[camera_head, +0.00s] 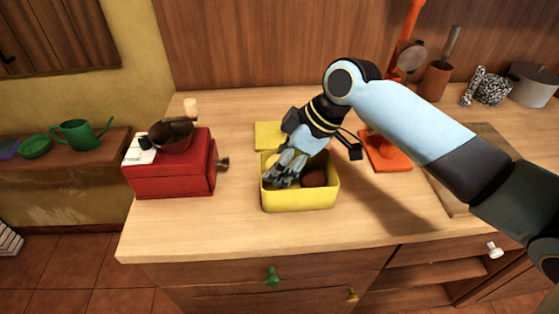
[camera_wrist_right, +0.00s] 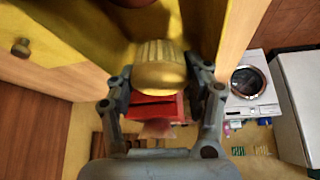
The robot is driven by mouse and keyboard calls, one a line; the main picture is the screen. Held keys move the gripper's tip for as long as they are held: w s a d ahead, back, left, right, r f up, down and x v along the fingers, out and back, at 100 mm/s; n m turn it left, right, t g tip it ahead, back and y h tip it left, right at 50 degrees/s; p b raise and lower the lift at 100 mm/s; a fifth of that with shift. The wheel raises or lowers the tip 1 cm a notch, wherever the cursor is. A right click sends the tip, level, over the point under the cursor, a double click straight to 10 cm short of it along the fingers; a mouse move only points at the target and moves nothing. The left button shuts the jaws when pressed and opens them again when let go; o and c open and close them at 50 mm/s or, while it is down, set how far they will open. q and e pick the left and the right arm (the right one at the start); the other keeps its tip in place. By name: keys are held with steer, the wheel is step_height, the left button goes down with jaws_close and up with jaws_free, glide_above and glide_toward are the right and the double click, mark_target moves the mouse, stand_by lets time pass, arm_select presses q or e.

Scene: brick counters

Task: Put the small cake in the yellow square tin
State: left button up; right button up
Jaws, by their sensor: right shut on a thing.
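The yellow square tin (camera_head: 300,201) stands open on the wooden counter, with its yellow lid part (camera_head: 268,134) behind it. My right gripper (camera_head: 280,178) reaches down into the tin at its left side. In the right wrist view the right gripper (camera_wrist_right: 160,84) is shut on the small cake (camera_wrist_right: 160,70), a yellow, ridged cake between the two fingers. The yellow tin wall (camera_wrist_right: 207,25) is close around it there. Whether the cake touches the tin's floor is hidden. A reddish-brown round thing (camera_head: 315,177) lies inside the tin on the right. My left gripper is out of view.
A red box-shaped grinder (camera_head: 170,168) with a dark bowl stands left of the tin. An orange stand (camera_head: 388,156) is behind right, near my arm. A wooden board (camera_head: 488,150), a utensil pot (camera_head: 434,80) and a grey pot (camera_head: 532,86) are further right. The front counter strip is clear.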

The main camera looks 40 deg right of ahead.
steer(key=o, duration=0.9)
steer(key=shift+r, duration=0.25)
steer(key=v, duration=1.2)
steer(key=shift+r, duration=0.35)
